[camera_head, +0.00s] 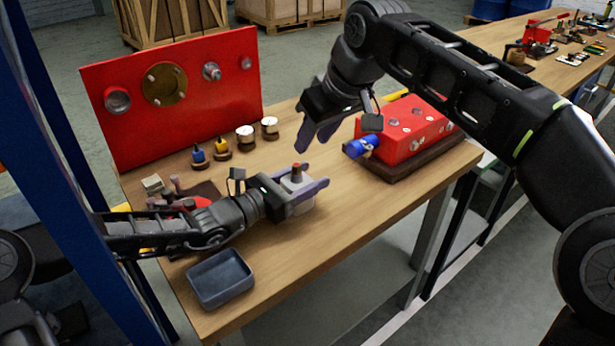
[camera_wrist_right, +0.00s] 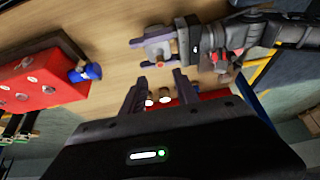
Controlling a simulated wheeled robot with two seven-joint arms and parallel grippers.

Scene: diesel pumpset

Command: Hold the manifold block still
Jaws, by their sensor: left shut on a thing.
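The manifold block (camera_head: 298,187) is a small pale grey block with a dark, red-topped fitting standing in it. It is low over the middle of the wooden bench; I cannot tell whether it touches the top. My left gripper (camera_head: 310,191) is shut on it, one finger on each side. The block also shows in the right wrist view (camera_wrist_right: 158,49), between the left gripper's fingers. My right gripper (camera_head: 319,133) is open and empty above the bench, behind and a little right of the block. Its two separated fingers also show in the right wrist view (camera_wrist_right: 158,96).
A red block with round ports (camera_head: 405,128) and a blue fitting (camera_head: 361,147) sits on a dark base at right. A red upright panel (camera_head: 175,95) stands behind several small fittings. A grey tray (camera_head: 221,280) is at the front left. Bench top right of the tray is clear.

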